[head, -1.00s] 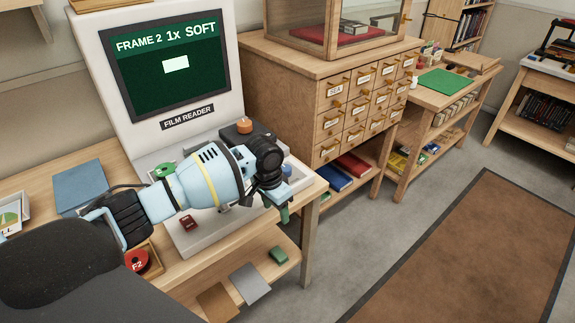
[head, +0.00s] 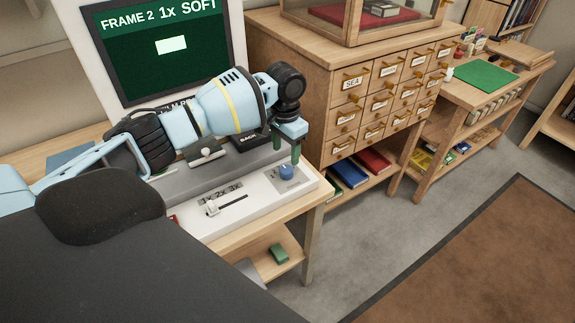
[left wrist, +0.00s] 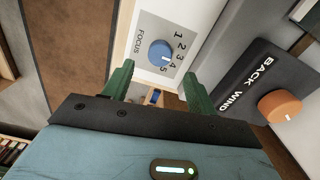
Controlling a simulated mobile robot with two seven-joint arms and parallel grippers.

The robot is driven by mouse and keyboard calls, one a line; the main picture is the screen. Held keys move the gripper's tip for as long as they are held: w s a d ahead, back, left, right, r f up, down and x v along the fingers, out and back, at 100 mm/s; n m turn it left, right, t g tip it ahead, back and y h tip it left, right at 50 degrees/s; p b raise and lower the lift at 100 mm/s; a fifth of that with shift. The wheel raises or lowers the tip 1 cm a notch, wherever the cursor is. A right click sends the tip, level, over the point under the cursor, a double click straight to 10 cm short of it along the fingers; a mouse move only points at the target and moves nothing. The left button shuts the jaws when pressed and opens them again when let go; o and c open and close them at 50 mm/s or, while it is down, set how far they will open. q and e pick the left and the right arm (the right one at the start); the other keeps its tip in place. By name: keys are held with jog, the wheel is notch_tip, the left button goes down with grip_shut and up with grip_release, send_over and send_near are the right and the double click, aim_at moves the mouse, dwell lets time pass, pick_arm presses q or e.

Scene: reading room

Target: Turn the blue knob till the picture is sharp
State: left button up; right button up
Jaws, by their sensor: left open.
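The blue knob (head: 286,172) is on the right end of the film reader's white base (head: 262,207). My left gripper (head: 287,153) has green fingers and hangs just above and behind the knob, open and empty. In the left wrist view the knob lies just beyond the gap between the fingertips (left wrist: 160,70). The screen (head: 165,50) reads FRAME 2 1x SOFT.
An orange knob (left wrist: 279,107) on a black BACK WIND plate is close to the fingers. A slider (head: 228,205) marked 1x 2x 3x lies left of the blue knob. A wooden drawer cabinet (head: 345,120) stands to the right. Open floor lies in front.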

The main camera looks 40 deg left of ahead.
aim_at(286, 169)
pick_arm(q)
notch_tip(286, 169, down, 6)
jog(key=shift+r, duration=0.25)
jog(key=shift+w+f+b, duration=0.1)
jog(key=shift+f+b, duration=0.25)
jog(key=shift+f, duration=0.45)
pick_arm(e)
jog(key=shift+w+f, duration=0.1)
jog(key=shift+w, duration=0.5)
pick_arm(q)
jog(key=c, duration=1)
pick_arm(e)
jog(key=shift+s+f, duration=0.15)
jog(key=shift+s, duration=0.4)
